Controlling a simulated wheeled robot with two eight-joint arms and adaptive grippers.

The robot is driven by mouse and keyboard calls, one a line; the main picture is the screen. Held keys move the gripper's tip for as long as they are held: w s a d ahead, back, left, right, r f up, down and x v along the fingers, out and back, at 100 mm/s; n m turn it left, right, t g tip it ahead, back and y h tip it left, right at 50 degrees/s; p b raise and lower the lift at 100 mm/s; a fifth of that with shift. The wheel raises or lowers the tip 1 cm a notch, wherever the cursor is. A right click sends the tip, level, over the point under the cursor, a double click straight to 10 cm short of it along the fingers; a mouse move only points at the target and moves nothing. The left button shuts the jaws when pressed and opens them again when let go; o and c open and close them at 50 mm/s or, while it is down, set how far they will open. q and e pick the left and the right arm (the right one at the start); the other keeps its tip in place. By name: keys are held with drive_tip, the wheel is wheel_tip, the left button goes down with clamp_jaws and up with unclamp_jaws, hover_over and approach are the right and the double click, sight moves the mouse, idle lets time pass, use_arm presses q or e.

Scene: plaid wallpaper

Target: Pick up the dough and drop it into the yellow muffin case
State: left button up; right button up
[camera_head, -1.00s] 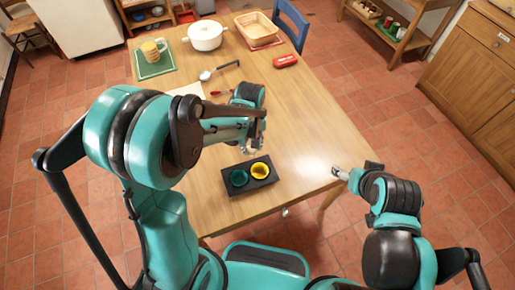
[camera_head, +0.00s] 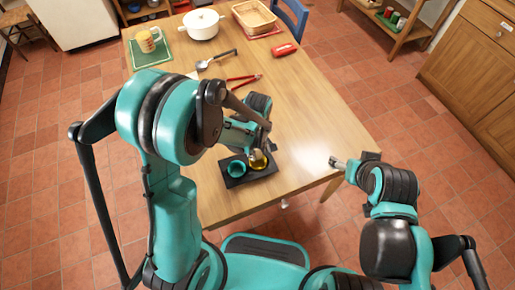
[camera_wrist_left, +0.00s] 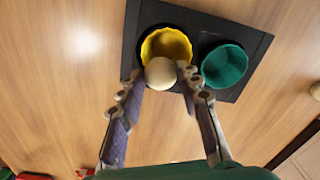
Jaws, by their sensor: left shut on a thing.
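The pale round dough (camera_wrist_left: 161,73) is between the fingertips of my left gripper (camera_wrist_left: 160,76), which is shut on it. In the left wrist view the dough overlaps the near edge of the yellow muffin case (camera_wrist_left: 166,44); its exact height above the case is unclear.
The wooden table (camera_head: 310,130) is clear right of the tray.

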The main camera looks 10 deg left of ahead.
sight(258, 152)
use_arm(q)
drive_tip(key=o, duration=1.2)
drive_tip(key=shift+c, duration=0.2)
wheel_tip(258, 152, up, 12)
drive_tip(key=s+a+r+m+t, duration=0.6)
drive_tip(key=s+a+m+t, duration=0.1)
drive_tip(key=s+m, duration=0.3)
drive_tip(key=shift+a+r+m, duration=0.4)
drive_tip(key=shift+a+m, duration=0.3)
drive_tip(key=shift+a, duration=0.15)
